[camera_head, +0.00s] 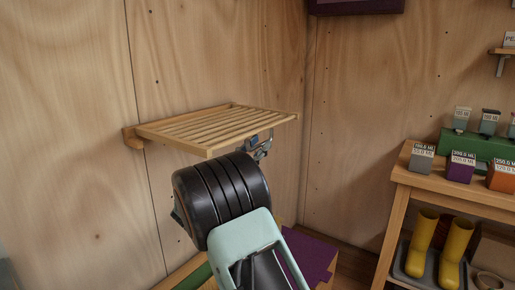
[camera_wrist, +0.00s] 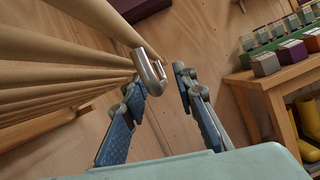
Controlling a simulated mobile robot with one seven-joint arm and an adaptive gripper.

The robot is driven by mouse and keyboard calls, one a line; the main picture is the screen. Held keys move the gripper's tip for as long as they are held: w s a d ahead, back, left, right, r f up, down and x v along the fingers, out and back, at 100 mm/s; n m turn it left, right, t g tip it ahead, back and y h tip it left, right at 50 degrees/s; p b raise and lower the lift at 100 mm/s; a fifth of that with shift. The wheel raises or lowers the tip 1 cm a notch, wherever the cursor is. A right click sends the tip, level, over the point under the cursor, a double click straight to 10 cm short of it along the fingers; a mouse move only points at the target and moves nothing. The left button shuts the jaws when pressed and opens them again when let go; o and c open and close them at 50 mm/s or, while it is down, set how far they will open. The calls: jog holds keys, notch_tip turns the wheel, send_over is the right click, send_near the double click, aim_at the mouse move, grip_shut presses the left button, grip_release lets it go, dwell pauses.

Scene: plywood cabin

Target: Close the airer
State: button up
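The airer (camera_head: 215,128) is a pale wooden slatted rack on the plywood wall. It stands out from the wall, roughly level. In the wrist view its round slats (camera_wrist: 60,78) fill the left side. A curved metal handle (camera_wrist: 151,72) hangs at its front edge. My gripper (camera_head: 260,145) is at the airer's front right corner, just below the rack. In the wrist view my gripper (camera_wrist: 161,82) is open, with the handle at its fingertips, closer to the left finger. A gap shows to the right finger; contact with the left finger is unclear.
A wooden bench (camera_head: 440,185) on the right carries several labelled boxes. Yellow boots (camera_head: 421,243) stand in a tray below it. A dark purple object (camera_head: 355,5) is high on the back wall. The wall area above the airer is clear.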

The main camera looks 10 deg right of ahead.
jog(key=shift+c, duration=0.6)
grip_shut()
jog(key=shift+r, duration=0.1)
